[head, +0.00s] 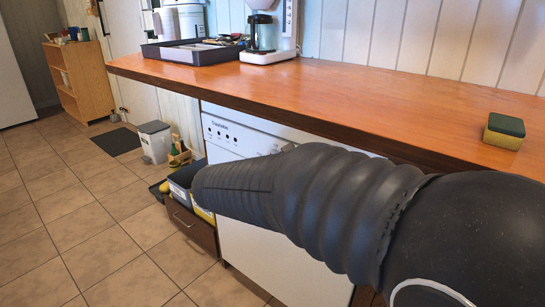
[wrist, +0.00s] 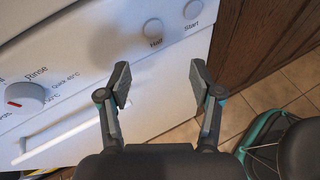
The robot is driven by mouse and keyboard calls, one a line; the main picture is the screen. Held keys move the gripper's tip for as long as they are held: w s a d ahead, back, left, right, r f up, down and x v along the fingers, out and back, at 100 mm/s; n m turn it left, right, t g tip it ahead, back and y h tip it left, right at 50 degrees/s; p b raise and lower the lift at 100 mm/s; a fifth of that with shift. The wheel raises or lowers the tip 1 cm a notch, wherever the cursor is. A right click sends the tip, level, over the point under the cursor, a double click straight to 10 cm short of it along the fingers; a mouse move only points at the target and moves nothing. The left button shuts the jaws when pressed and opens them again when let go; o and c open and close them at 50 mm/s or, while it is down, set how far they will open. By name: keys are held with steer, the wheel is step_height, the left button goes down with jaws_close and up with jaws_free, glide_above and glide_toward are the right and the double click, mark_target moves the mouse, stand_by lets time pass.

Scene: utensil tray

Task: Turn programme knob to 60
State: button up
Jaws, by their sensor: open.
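The programme knob (wrist: 26,96) is a round white knob on the white dishwasher's front panel, at the left edge of the wrist view. A red mark shows on its left side, away from the visible labels "Rinse", "Quick 45°C" and "50°C". I cannot see a 60 label. My gripper (wrist: 160,86) is open and empty in front of the panel, to the right of the knob and below the "Half" button (wrist: 153,29) and "Start" button (wrist: 193,9). In the head view the dishwasher (head: 240,134) stands under the counter. My arm hides its right part and the knob.
The dishwasher's handle bar (wrist: 62,140) runs below the knob. A wooden counter (head: 330,90) overhangs the dishwasher and carries a dark tray (head: 165,54), a coffee maker and a sponge (head: 504,132). An open drawer (head: 186,226) with bins stands left of the dishwasher.

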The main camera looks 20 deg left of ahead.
steer(key=s+a+n+t+y, duration=0.1)
steer(key=a+n+t, duration=0.25)
steer(key=a, duration=0.55)
steer(key=s+a+n+t, duration=0.2)
steer(key=a+n+t, duration=0.15)
steer(key=a, duration=0.65)
steer(key=shift+n+g, duration=0.3)
steer(key=shift+g, duration=0.1)
steer(key=x, duration=0.7)
steer(key=p+x, duration=0.1)
steer(key=x, duration=0.6)
steer(key=shift+r, duration=0.2)
steer(key=c, duration=1.1)
steer(key=shift+c, duration=0.2)
